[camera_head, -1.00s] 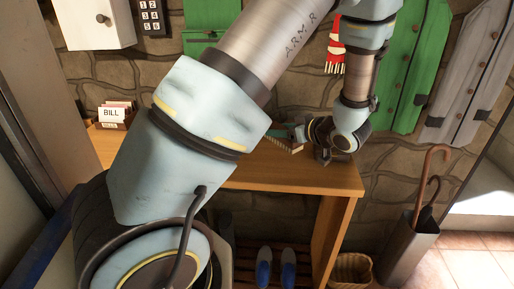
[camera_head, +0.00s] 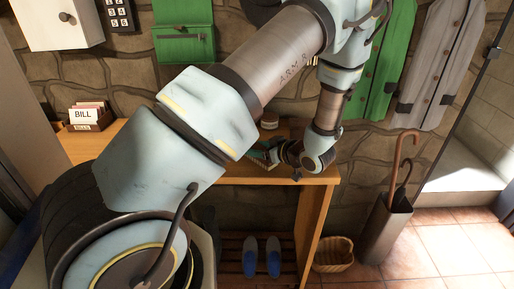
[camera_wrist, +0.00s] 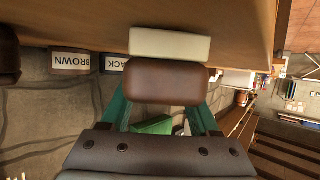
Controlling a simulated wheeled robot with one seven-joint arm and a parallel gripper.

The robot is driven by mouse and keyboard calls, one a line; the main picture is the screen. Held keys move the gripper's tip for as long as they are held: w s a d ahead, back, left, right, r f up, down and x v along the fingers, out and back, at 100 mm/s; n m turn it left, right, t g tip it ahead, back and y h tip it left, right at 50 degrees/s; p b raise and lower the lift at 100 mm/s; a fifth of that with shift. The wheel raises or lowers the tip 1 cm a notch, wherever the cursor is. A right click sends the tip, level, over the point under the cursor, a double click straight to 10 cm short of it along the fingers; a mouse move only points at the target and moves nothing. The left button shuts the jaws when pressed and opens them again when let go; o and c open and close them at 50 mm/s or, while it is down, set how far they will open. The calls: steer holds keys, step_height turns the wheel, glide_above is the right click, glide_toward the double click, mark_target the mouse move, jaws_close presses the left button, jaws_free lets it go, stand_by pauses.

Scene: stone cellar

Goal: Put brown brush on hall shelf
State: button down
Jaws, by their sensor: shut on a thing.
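The brown brush (camera_wrist: 166,82) has a dark brown body and a cream bristle block. In the wrist view it sits between the green fingers of my gripper (camera_wrist: 160,98), which is shut on it. In the head view, my gripper (camera_head: 263,156) shows over the right part of the wooden hall shelf (camera_head: 102,143), its cream bristle edge just visible; my arm hides much of the shelf top. In the wrist view, wood (camera_wrist: 60,18) fills the top, close to the bristles. I cannot tell whether they touch.
A letter box marked BILL (camera_head: 90,117) stands on the shelf's left. Labels BROWN (camera_wrist: 84,62) and another, partly hidden, appear upside down in the wrist view. Blue slippers (camera_head: 262,257), a basket (camera_head: 333,255) and an umbrella stand (camera_head: 385,225) are low down. Coats hang behind my arm.

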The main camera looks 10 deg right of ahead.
steer(key=shift+f, duration=0.1)
steer(key=shift+c, duration=0.6)
jaws_free()
